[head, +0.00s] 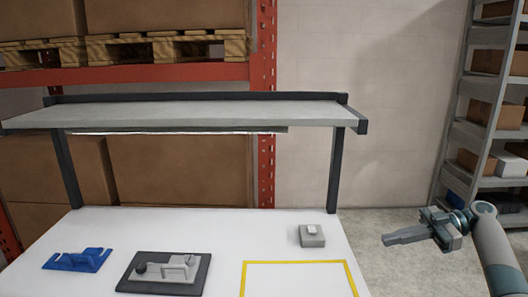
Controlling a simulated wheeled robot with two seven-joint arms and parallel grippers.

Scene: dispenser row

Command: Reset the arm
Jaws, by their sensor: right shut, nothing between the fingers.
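My right gripper (402,237) is at the right of the head view, its fingers pointing left. It is shut and empty, held off to the right of the white table (220,235), over the floor. My right arm comes in from the lower right corner. My left gripper does not show.
A grey shelf (200,115) spans above. Racks with cartons (484,110) stand behind.

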